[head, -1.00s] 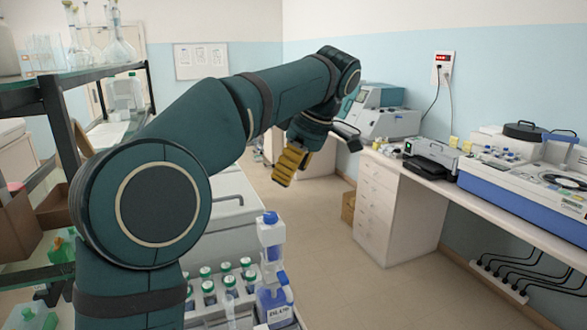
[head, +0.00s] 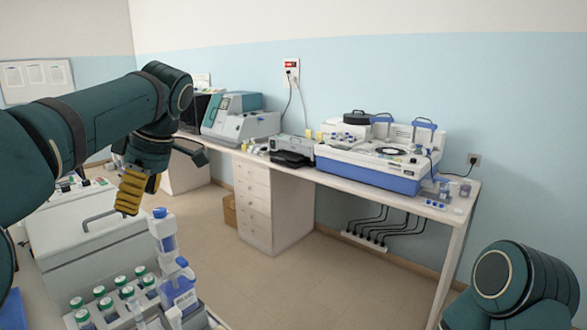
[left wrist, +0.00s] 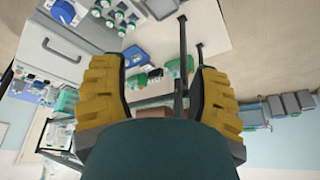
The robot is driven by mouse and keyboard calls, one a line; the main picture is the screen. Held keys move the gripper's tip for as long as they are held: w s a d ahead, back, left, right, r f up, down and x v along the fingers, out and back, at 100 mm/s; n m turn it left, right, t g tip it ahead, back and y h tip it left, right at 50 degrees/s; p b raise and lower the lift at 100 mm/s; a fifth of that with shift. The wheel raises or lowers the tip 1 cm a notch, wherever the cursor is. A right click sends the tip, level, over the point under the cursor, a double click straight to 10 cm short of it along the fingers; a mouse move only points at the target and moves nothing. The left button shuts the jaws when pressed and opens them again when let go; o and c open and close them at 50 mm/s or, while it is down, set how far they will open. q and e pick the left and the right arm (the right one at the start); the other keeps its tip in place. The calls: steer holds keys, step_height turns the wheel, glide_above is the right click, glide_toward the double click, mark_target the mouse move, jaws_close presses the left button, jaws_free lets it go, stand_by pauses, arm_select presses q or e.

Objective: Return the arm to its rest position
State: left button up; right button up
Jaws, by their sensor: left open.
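My left arm comes in from the left in the head view and bends down at its wrist. My left gripper (head: 131,191) has yellow ribbed fingers and hangs in the air over the floor side of the white cabinet, above and left of the blue-capped bottle. In the left wrist view its two yellow fingers (left wrist: 158,85) stand wide apart with nothing held between them. Part of my right arm shows at the lower right of the head view; its gripper is out of view.
Green-capped bottles (head: 105,300) and a blue-labelled bottle (head: 180,292) stand in a tray at the lower left. A white cabinet (head: 95,240) is behind them. A long bench (head: 345,180) along the wall carries a blue-and-white stainer (head: 370,170) and other machines. The floor between is open.

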arm_select(q)
steer(key=w+d+f+m+h, duration=0.1)
steer(key=w+d+f+m, duration=0.2)
steer(key=f, duration=0.6)
steer(key=w+d+f+m+h, duration=0.1)
steer(key=w+d+f+m, duration=0.25)
steer(key=f, duration=0.65)
steer(key=s+d+f+m+h, duration=0.2)
steer(key=d+f+m, duration=0.1)
steer(key=f, duration=0.6)
steer(key=s+d+f+m+h, duration=0.2)
steer(key=s+d+f+m, duration=0.1)
steer(key=f, duration=0.7)
steer(key=s+d+f+m+t+h+b, duration=0.1)
steer(key=s+d+f+m+b, duration=0.1)
steer(key=s+f, duration=0.7)
steer(key=s+d+f+m+t+h+b, duration=0.1)
steer(key=s+d+f+m+b, duration=0.1)
steer(key=s+f, duration=0.7)
steer(key=shift+d+f+h, duration=0.2)
steer(key=shift+f+h, duration=0.1)
steer(key=shift+f, duration=0.6)
arm_select(e)
steer(key=f, duration=0.4)
steer(key=shift+s+a, duration=0.1)
steer(key=shift+s, duration=0.15)
arm_select(q)
steer(key=shift+s+m, duration=0.1)
steer(key=shift+m, duration=0.15)
